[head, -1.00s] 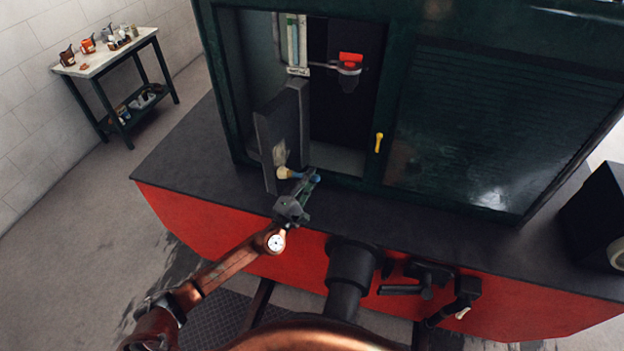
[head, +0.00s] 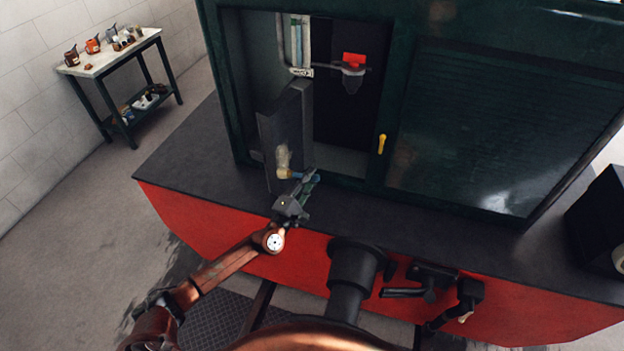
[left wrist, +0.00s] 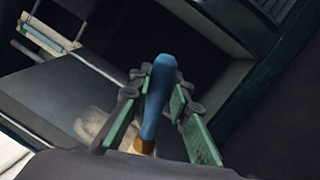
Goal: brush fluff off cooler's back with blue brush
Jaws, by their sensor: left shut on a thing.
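The cooler (head: 284,122) is a dark grey box standing in the open left bay of the green cabinet, its flat side facing me. A pale patch of fluff (head: 283,155) lies on that side; it also shows in the left wrist view (left wrist: 92,124). My left gripper (head: 305,185) is shut on the blue handle of the brush (left wrist: 156,105). The brush's tan head (head: 284,173) is at the lower end of the fluff; whether it touches the surface I cannot tell. My right gripper is not in view.
The green cabinet frame (head: 388,100) borders the bay, with a yellow handle (head: 381,144) on its right. A red item (head: 353,59) sits on a bracket inside. A black pipe (head: 352,270) stands before the red-sided platform. A side table (head: 112,55) stands far left.

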